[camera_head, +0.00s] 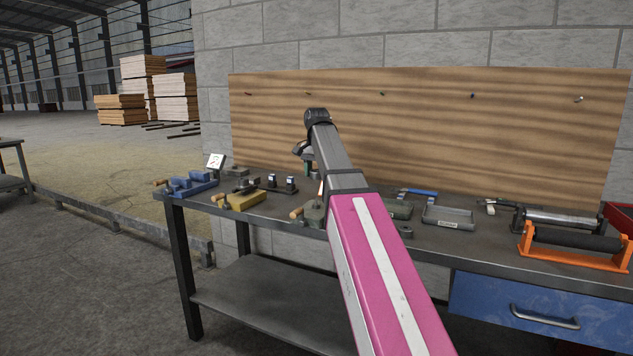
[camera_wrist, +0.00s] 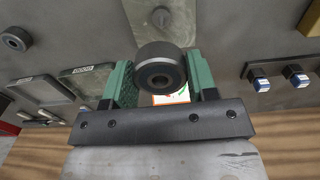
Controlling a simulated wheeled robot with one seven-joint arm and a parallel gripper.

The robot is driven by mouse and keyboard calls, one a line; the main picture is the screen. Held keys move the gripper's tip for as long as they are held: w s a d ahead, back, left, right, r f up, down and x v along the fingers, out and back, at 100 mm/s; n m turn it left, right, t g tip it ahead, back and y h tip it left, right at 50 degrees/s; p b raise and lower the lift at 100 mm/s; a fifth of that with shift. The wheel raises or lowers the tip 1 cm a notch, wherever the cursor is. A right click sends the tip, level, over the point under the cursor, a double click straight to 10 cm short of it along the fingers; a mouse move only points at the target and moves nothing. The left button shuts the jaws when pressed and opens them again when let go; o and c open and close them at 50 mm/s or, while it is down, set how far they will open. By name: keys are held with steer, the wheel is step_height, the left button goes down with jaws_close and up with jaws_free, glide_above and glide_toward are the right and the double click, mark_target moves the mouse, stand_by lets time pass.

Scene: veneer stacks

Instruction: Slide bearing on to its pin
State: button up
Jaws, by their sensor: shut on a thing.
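My gripper (camera_wrist: 160,78) has two green fingers shut on a dark grey ring-shaped bearing (camera_wrist: 158,54), whose bore faces the wrist camera. In the head view my gripper (camera_head: 308,166) hangs above the bench, partly hidden by my arm, and the held bearing cannot be made out. Neither pin carries a visible bearing.
A second ring (camera_wrist: 15,41) lies on the bench (camera_head: 480,252), apart from the pins. Shallow trays (camera_head: 447,219) lie to the right. A yellow block (camera_head: 243,201) and blue fixture (camera_head: 190,187) stand to the left. An orange roller stand (camera_head: 570,258) is far right. A wooden board (camera_head: 420,120) backs the bench.

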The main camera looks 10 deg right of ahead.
steer(key=shift+a, duration=0.1)
steer(key=shift+w+f, duration=0.1)
steer(key=shift+f, duration=3.05)
steer(key=shift+f, duration=1.5)
steer(key=o, duration=1.2)
step_height(320, 180, up, 11)
steer(key=shift+f, duration=0.1)
